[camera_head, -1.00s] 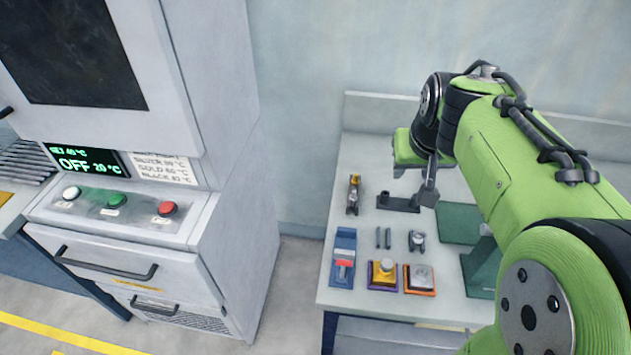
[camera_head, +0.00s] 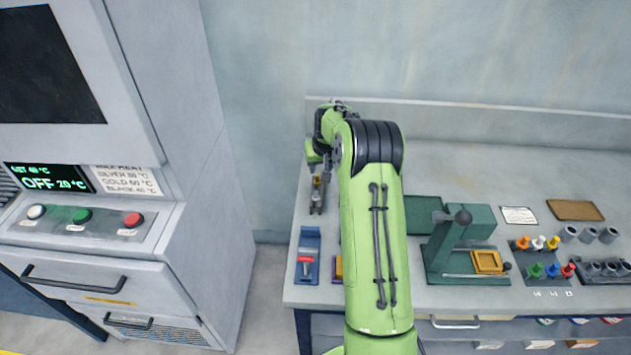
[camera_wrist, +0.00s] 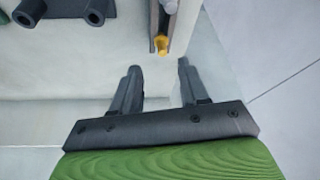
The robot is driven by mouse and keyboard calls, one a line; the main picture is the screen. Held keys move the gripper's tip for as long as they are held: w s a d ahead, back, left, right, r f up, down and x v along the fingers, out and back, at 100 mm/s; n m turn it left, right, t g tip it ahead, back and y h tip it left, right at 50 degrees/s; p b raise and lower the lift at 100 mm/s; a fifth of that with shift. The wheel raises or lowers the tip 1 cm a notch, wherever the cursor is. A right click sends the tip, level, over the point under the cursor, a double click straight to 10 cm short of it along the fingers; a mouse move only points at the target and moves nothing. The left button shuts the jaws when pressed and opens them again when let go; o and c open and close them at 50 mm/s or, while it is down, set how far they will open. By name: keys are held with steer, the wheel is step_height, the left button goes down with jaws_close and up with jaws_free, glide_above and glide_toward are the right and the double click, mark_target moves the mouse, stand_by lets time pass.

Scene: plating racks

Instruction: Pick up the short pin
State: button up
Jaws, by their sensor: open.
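My gripper (camera_wrist: 158,66) is open in the wrist view, with nothing between its two dark fingers. In the head view the gripper end is partly hidden by my green arm, near the back left of the table. A dark upright tool with a yellow tip (camera_head: 317,197) stands just in front of it. Its yellow part (camera_wrist: 160,43) also shows just beyond the fingertips in the wrist view, apart from them. I see no short pin in either current view; my arm covers the part of the table where two small dark pins lay earlier.
A blue tray with a red-handled tool (camera_head: 305,262) lies at the table's front left. A green press (camera_head: 460,245) stands right of my arm, with a rack of coloured knobs (camera_head: 540,260) beyond. A grey cabinet (camera_head: 215,150) stands left. A dark bracket (camera_wrist: 60,10) shows in the wrist view.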

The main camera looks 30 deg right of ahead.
mark_target(318, 176)
steer(key=x, duration=0.6)
steer(key=shift+w+f, duration=0.25)
steer(key=shift+w, duration=0.2)
steer(key=shift+s+r, duration=0.1)
jaws_close()
